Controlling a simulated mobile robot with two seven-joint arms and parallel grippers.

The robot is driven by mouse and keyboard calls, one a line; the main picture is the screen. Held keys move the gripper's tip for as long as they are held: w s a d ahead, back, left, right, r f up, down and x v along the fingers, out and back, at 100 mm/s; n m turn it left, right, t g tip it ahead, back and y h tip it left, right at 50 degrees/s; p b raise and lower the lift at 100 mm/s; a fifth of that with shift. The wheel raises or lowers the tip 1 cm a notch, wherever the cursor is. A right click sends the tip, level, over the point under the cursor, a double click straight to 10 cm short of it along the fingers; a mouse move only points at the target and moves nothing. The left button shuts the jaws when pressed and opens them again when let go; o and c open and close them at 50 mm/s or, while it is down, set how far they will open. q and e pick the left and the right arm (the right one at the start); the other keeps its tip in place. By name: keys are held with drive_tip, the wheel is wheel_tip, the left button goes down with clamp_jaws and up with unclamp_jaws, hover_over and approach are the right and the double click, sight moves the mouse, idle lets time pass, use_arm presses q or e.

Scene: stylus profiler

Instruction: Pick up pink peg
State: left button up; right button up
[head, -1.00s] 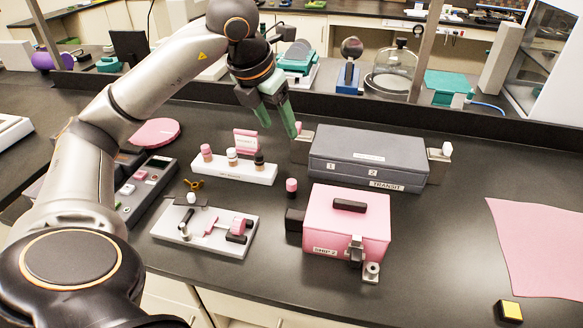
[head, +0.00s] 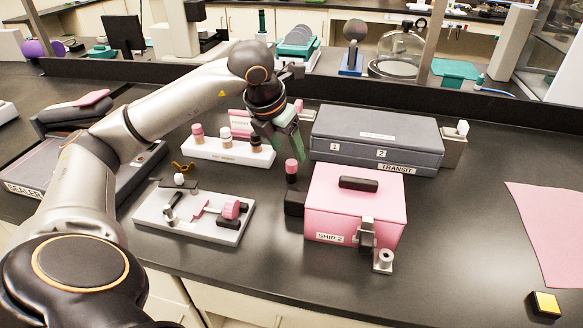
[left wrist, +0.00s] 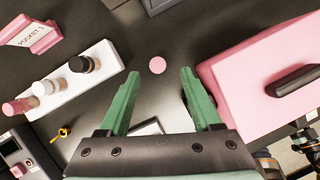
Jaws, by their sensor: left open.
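The pink peg (head: 291,168) stands upright on the dark bench, left of the pink box. It has a pink top and a dark lower part. In the left wrist view only its round pink top (left wrist: 157,65) shows, between and slightly beyond the fingertips. My left gripper (head: 287,152) has green fingers pointing down, just above and behind the peg in the head view. It is open and empty, with the fingers spread in the left wrist view (left wrist: 160,75). I cannot tell the exact height gap. My right gripper is not in view.
The pink box (head: 352,205) stands close to the peg's right. A white rack (head: 225,150) with several pegs is at the left. A grey case (head: 378,140) lies behind, and a white fixture board (head: 190,228) sits at front left. Bench front right is mostly clear.

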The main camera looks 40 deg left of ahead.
sight(291, 163)
use_arm(q)
drive_tip(key=x, duration=0.5)
drive_tip(key=shift+s+a+f, duration=0.15)
drive_tip(key=shift+c, duration=0.2)
clamp_jaws()
